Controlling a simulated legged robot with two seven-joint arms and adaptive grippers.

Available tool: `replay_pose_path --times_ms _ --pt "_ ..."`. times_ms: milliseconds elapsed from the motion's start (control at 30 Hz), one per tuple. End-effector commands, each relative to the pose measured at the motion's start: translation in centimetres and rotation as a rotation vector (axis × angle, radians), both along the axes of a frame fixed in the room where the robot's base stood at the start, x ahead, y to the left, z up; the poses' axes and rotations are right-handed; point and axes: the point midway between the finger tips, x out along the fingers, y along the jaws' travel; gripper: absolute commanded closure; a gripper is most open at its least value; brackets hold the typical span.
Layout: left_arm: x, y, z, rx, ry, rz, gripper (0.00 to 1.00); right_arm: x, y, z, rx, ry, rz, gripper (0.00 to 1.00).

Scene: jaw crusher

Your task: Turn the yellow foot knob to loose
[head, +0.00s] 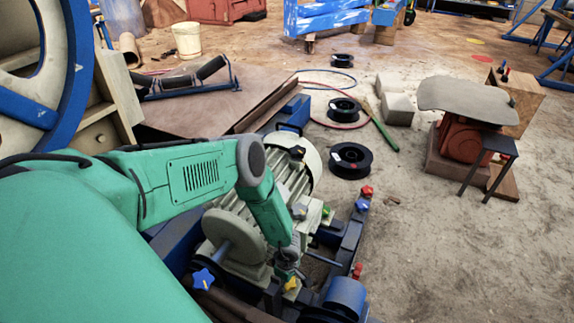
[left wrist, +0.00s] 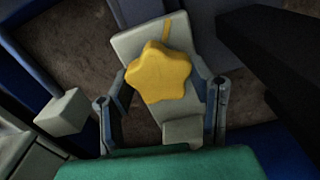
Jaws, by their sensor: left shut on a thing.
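The yellow foot knob (left wrist: 159,74) is star-shaped and sits on a pale grey motor foot (left wrist: 138,42) in the left wrist view. A thin yellow stripe (left wrist: 167,27) marks the foot beyond the knob. My left gripper (left wrist: 161,92) has one finger on each side of the knob and is shut on it. In the head view my left gripper (head: 288,262) points down at the near foot of the grey motor (head: 240,232), and a small part of the yellow knob (head: 291,285) shows below it. My right gripper is not in view.
A blue knob (head: 203,279), red knobs (head: 366,191) and another blue knob (head: 362,205) stand around the motor on dark blue rails.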

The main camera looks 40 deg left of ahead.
Motion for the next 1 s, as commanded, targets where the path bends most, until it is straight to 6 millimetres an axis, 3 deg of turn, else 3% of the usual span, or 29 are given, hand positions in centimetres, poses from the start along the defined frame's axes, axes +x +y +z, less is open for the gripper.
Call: replay_pose_path --times_ms 33,1000 --pt "0.2 -0.7 0.0 -0.012 -0.004 0.041 0.82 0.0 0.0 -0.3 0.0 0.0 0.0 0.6" --pt "0.6 -0.7 0.2 -0.017 -0.005 0.962 0.82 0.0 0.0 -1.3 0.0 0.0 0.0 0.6"
